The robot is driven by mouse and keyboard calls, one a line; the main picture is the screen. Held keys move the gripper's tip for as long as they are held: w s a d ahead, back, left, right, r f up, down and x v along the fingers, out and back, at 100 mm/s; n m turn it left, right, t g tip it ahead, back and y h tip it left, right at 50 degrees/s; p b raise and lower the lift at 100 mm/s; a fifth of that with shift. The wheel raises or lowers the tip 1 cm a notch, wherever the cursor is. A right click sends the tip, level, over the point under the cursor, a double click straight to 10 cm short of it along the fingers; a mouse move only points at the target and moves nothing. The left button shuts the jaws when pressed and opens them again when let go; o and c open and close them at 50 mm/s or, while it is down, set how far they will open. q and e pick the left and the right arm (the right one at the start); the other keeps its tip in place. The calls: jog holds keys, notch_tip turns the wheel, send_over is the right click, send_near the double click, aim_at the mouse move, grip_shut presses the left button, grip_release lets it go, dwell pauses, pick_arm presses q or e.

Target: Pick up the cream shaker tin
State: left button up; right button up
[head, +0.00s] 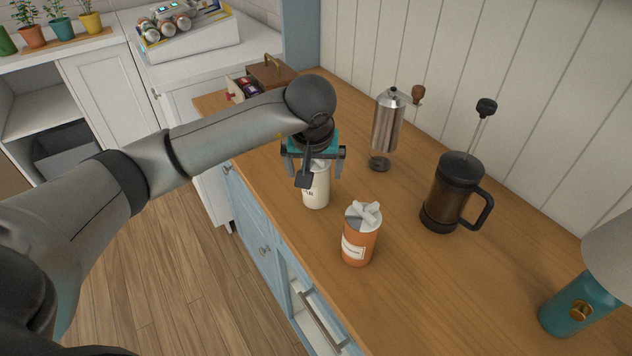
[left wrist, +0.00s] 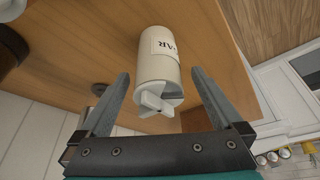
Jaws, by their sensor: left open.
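The cream shaker tin (head: 316,193) stands upright on the wooden counter, near its front edge. Its top is partly hidden by my left gripper in the head view. My left gripper (head: 313,174) is above it, open, pointing down with a finger on either side of its top. In the left wrist view the tin (left wrist: 157,62) shows its label and its grey lid with a cross-shaped knob, between the spread fingers of the left gripper (left wrist: 160,76). A gap shows on both sides. My right gripper is not in view.
An orange shaker tin (head: 358,244) stands close by, to the right and nearer. A steel hand grinder (head: 387,124) and a dark French press (head: 452,190) stand farther back. A teal object (head: 574,306) is at the right. A wooden box (head: 270,75) sits at the counter's far end.

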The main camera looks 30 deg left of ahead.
aim_at(318, 196)
pick_arm(q)
jog(key=shift+x, duration=1.8)
jog(key=shift+w+d+r, duration=0.1)
jog(key=shift+w, duration=0.1)
jog(key=c, duration=1.4)
